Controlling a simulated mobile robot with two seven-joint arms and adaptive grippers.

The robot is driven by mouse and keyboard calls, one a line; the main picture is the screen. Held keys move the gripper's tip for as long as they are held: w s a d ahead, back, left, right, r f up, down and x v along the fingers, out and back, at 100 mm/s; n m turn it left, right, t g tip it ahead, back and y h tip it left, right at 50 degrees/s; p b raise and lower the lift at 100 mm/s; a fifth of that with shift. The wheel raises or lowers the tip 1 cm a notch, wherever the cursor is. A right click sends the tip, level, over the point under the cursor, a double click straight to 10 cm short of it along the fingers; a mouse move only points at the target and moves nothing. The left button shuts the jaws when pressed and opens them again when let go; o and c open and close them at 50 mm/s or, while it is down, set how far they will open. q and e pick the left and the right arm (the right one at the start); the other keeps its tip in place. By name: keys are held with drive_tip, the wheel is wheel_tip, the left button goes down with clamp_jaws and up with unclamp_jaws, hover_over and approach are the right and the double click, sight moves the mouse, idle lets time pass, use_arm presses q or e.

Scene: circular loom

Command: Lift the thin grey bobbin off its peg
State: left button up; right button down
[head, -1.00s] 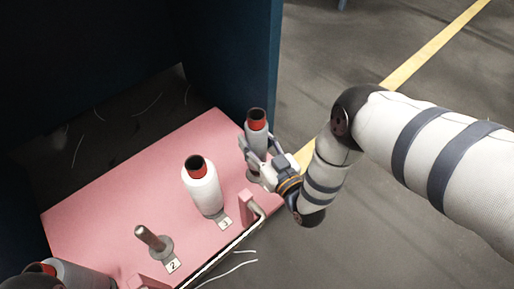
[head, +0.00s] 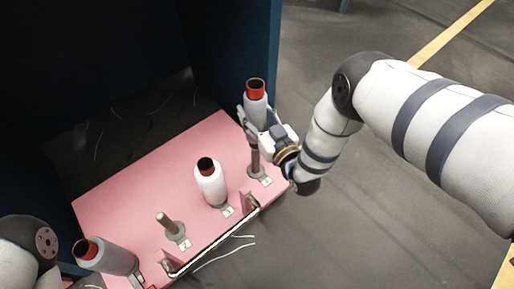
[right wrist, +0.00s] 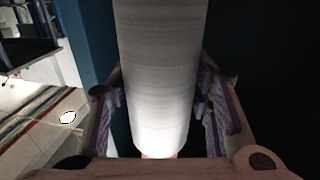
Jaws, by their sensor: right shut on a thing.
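The thin grey bobbin (head: 256,104), with a red and black top, stands roughly upright above the back right peg (head: 255,162) of the pink creel board. My right gripper (head: 255,120) is shut around its lower part. The peg shaft shows below the gripper; whether its tip is still inside the bobbin is hidden. In the right wrist view the bobbin (right wrist: 160,75) looks pale and sits between the fingers (right wrist: 158,105), with a reddish lower end. My left gripper is out of view; only part of my left arm shows at the lower left.
A white bobbin (head: 211,186) stands on the neighbouring peg of the pink board (head: 150,190). A bare peg (head: 170,226) follows, then a wider grey bobbin (head: 110,258) at the lower left. A dark blue panel (head: 233,60) rises behind. Open floor lies to the right.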

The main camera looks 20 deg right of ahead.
sight(260, 95)
drive_tip(key=shift+r, duration=0.3)
wheel_tip(260, 95, up, 8)
drive_tip(key=p, duration=0.6)
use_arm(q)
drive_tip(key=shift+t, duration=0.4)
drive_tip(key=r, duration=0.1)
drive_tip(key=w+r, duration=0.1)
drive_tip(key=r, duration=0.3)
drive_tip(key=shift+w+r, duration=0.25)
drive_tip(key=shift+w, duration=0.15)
use_arm(e)
drive_tip(key=shift+f, duration=0.3)
drive_tip(key=shift+r, duration=0.1)
